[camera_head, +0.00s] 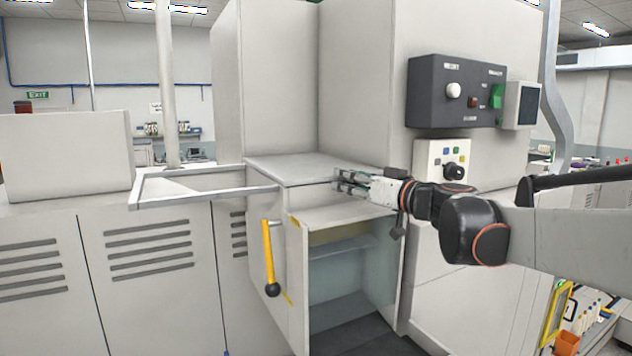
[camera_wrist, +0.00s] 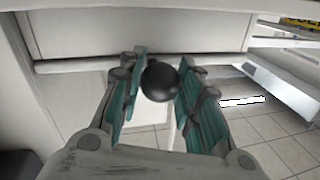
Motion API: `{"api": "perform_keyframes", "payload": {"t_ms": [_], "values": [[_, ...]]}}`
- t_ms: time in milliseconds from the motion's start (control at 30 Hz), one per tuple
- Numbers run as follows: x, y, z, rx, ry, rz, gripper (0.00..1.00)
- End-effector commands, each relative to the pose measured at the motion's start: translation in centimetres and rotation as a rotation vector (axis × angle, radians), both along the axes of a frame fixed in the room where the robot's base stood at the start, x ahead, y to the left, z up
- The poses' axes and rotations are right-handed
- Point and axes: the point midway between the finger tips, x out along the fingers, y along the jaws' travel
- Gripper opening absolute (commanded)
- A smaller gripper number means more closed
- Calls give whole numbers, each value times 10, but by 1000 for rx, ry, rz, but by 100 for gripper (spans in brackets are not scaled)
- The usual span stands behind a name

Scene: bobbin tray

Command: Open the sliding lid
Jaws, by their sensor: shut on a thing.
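The sliding lid (camera_head: 295,168) is a flat light grey plate on top of the low cabinet section, against the tall machine body. An open rail frame (camera_head: 150,203) sticks out to its left, with no plate in it. My gripper (camera_head: 342,183) is at the right front side of the lid, reaching in from the right. In the wrist view my gripper (camera_wrist: 160,88) has its green-lined fingers on both sides of a round black knob (camera_wrist: 160,81), shut on it. The knob is hidden in the head view, and how it joins the lid is not clear.
Below the lid is an open cabinet bay with a shelf (camera_head: 345,246). Its door (camera_head: 283,270) stands open and has a yellow handle (camera_head: 267,250) with a black ball. A dark control panel (camera_head: 455,92) and a smaller knob box (camera_head: 441,160) are on the machine above my arm.

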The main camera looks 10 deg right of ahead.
Motion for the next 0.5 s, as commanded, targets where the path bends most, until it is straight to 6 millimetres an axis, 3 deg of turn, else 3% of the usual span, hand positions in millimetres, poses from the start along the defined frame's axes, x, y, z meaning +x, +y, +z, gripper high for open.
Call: {"api": "perform_keyframes", "payload": {"t_ms": [33,67,267,500], "values": [[0,0,0,0,0,-1,7],[0,0,0,0,0,-1,0],[-1,2,0,0,0,0,0],[-11,35,0,0,0,5,0]]}}
